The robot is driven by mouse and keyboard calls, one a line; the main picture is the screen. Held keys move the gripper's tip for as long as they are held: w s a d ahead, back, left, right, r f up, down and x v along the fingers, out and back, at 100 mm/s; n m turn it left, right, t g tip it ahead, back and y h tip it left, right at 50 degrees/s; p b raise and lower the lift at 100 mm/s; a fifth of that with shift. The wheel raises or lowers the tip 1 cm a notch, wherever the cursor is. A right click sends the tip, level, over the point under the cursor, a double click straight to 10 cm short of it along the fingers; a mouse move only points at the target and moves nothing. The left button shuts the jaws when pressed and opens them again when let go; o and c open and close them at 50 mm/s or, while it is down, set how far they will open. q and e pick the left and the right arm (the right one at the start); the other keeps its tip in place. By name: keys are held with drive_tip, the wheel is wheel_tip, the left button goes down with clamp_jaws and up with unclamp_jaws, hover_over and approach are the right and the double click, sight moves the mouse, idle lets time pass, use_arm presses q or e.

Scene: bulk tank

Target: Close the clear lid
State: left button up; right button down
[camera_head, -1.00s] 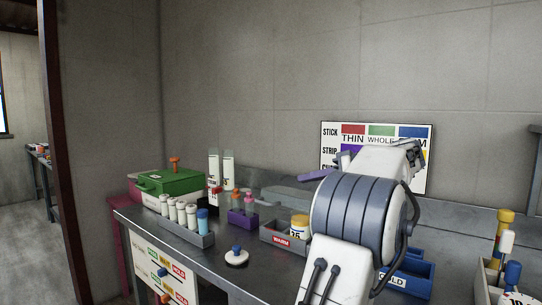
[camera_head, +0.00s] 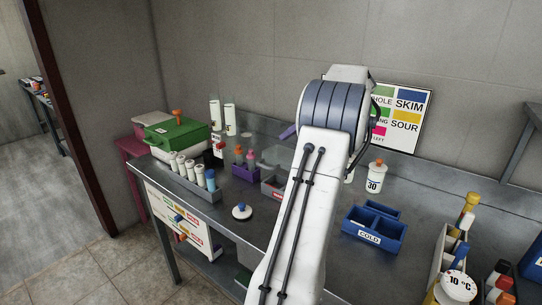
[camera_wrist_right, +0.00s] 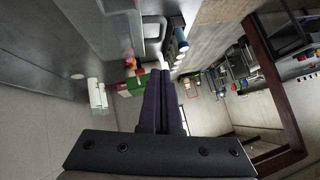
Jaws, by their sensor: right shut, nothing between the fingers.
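My right gripper shows in the wrist view (camera_wrist_right: 160,74) with its two dark purple fingers pressed together and nothing between them. In the head view a purple finger (camera_head: 288,132) shows to the left of my arm's grey ringed joint, above the counter's back part. A pale see-through panel (camera_wrist_right: 122,28), which looks like the clear lid, is at the top of the wrist view, beyond the fingertips. In the head view my right arm hides most of the area around the grey WARM box (camera_head: 268,190), so I cannot tell the lid's angle there. My left gripper is not in view.
On the steel counter (camera_head: 330,255) stand a green box (camera_head: 177,133), a rack of white-capped tubes (camera_head: 187,180), a purple rack (camera_head: 245,173), a white lid with a blue knob (camera_head: 242,211), a jar marked 30 (camera_head: 375,180) and a blue COLD box (camera_head: 370,237).

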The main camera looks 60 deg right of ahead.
sight(259, 163)
drive_tip(key=w+f, duration=0.1)
drive_tip(key=f, duration=0.1)
drive_tip(key=w+a+f, duration=0.1)
drive_tip(key=w+f, duration=0.1)
drive_tip(key=w+a+f, duration=0.1)
drive_tip(key=f, duration=0.2)
drive_tip(key=shift+w+f, duration=0.1)
drive_tip(key=shift+w, duration=0.15)
drive_tip(key=shift+a+f, duration=0.15)
drive_tip(key=shift+f, duration=0.25)
